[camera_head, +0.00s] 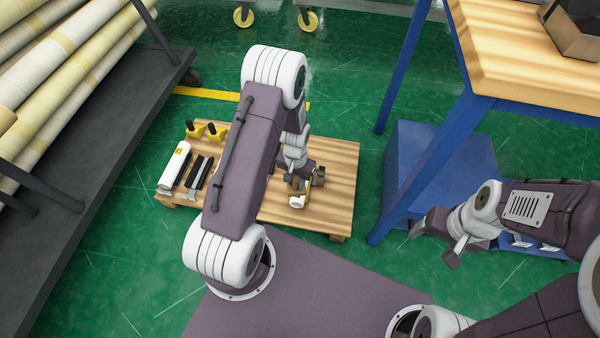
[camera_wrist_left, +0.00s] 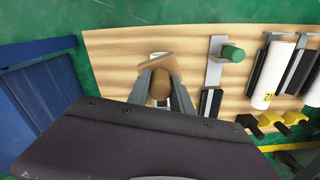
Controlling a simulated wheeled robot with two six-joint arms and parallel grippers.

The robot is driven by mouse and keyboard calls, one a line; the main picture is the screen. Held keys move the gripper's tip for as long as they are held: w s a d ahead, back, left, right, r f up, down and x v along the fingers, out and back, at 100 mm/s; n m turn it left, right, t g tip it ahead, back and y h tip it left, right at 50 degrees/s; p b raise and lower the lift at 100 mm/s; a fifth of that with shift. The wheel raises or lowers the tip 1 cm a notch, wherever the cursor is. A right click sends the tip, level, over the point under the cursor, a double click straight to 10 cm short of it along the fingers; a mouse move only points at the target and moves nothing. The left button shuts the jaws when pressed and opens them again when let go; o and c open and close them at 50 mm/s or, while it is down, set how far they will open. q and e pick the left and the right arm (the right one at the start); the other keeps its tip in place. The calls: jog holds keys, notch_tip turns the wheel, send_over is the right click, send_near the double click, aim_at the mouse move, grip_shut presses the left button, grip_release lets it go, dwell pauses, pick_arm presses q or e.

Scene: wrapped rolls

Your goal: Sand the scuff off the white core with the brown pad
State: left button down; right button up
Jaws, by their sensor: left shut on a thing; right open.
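The white core (camera_head: 175,166) with a yellow label lies at the left of the wooden pallet; it also shows at the right of the left wrist view (camera_wrist_left: 272,82). I cannot make out a scuff on it. My left gripper (camera_head: 299,192) is low over the pallet's right part, well apart from the core. In the left wrist view its fingers (camera_wrist_left: 160,88) are shut on a brown piece (camera_wrist_left: 162,90), which looks like the brown pad, with a pale-edged part beyond the fingertips. My right gripper (camera_head: 433,243) is open and empty, off to the right.
Black bars (camera_head: 197,176) lie beside the core, and yellow clamps (camera_head: 191,130) stand behind. A green cylinder (camera_wrist_left: 232,54) on a grey strip lies between gripper and core. A blue box (camera_head: 440,165) and a table leg (camera_head: 415,190) stand right of the pallet (camera_head: 335,195).

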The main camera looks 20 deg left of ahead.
pick_arm(q)
jog(key=shift+f, duration=0.5)
pick_arm(e)
jog(key=shift+f, duration=0.4)
jog(key=shift+f, duration=0.15)
